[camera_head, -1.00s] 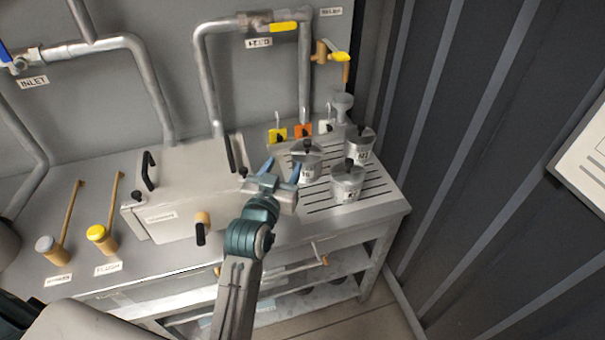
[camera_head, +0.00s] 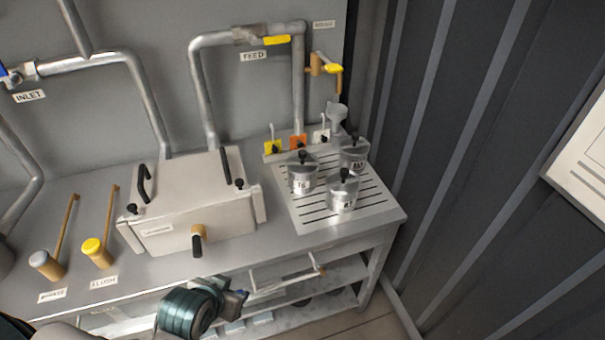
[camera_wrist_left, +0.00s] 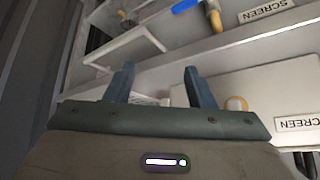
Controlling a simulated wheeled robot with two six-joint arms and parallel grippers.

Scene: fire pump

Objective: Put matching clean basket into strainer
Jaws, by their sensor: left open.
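Three metal baskets with black knobs stand upright on the slotted drain plate: a left one (camera_head: 302,175), a front one (camera_head: 343,192) and a back one (camera_head: 354,155). Their small labels are too blurred to read surely. The box-shaped housing (camera_head: 190,205), which looks like the strainer, stands left of them, its top covered; its inside is hidden. My left gripper (camera_head: 240,296) is in front of the bench, below its top edge and near the lower shelf, apart from the baskets. In the left wrist view its two blue fingers (camera_wrist_left: 160,85) are spread and empty.
The slotted drain plate (camera_head: 375,205) fills the bench's right end. A pale bar handle (camera_head: 285,282) sticks out below the bench front. Pipes run behind.

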